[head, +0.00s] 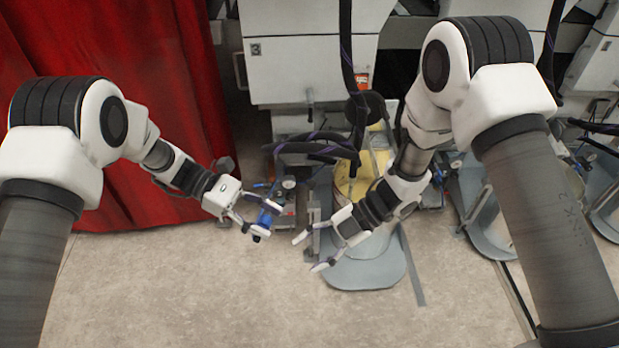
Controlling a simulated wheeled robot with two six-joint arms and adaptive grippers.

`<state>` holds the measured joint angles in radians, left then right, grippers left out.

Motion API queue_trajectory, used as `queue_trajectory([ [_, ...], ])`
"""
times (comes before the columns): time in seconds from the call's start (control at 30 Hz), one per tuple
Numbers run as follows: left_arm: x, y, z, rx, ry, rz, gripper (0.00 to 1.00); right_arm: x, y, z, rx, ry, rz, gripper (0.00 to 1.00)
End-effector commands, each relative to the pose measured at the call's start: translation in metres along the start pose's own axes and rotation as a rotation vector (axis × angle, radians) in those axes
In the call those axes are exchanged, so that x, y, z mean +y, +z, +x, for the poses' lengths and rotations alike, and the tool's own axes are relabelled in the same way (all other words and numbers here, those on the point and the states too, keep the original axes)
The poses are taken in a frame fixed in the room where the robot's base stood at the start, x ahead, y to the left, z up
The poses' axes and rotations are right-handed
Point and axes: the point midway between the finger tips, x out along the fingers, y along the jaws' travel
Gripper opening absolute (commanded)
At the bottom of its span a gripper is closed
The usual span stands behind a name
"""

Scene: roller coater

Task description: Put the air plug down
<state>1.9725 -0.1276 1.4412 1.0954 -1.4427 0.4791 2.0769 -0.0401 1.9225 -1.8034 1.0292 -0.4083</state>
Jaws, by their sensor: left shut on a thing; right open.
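My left gripper (262,219) is shut on a small blue piece, which I take to be the air plug (264,218). It holds the piece above the floor, left of the grey base plate. The fingers hide part of the piece. My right gripper (308,252) is open and empty. Its fingers point left, over the left edge of the grey base plate, lower in the picture than my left gripper.
A grey base plate (370,272) stands on the floor under a yellow part (352,188). Black hoses (310,146) hang beside a white machine housing (308,60). A red curtain (130,60) is at the left. The beige floor (230,300) in front is clear.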

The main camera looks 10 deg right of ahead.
Motion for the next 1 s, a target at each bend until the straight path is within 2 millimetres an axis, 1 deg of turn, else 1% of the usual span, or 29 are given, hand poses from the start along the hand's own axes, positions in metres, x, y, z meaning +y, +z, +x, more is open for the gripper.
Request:
queue_trajectory([
  [0.03,-0.001,0.001,0.000,-0.002,-0.002,-0.001,0.18,0.024,-0.009,-0.019,-0.003,-0.060,-0.173,0.57],
  [0.1,-0.001,0.001,0.000,-0.002,-0.002,-0.001,0.18,0.055,-0.021,-0.048,-0.033,-0.147,-0.379,0.57],
  [0.2,-0.001,0.000,0.000,-0.002,-0.002,-0.001,0.18,0.090,-0.035,-0.072,-0.094,-0.161,-0.494,0.57],
  [0.3,-0.001,0.000,0.000,-0.002,-0.002,-0.001,0.18,0.108,-0.049,-0.086,-0.129,-0.149,-0.538,0.57],
  [0.37,-0.001,0.000,0.000,-0.002,-0.002,-0.001,0.18,0.112,-0.052,-0.089,-0.138,-0.145,-0.549,0.57],
  [0.47,-0.001,0.000,0.000,-0.002,-0.002,-0.001,0.18,0.113,-0.052,-0.083,-0.140,-0.145,-0.550,0.57],
  [0.57,-0.001,0.000,0.000,-0.002,-0.002,-0.001,0.18,0.110,-0.049,-0.067,-0.139,-0.147,-0.549,0.57],
  [0.8,-0.001,0.001,0.000,-0.002,-0.002,-0.001,0.18,0.104,-0.040,-0.012,-0.139,-0.147,-0.547,0.57],
  [0.9,-0.001,0.001,0.000,-0.002,-0.002,-0.001,0.18,0.103,-0.036,0.007,-0.139,-0.146,-0.547,0.57],
  [1.0,-0.001,0.001,0.000,-0.002,-0.002,-0.001,0.18,0.102,-0.034,0.020,-0.139,-0.144,-0.548,0.57],
])
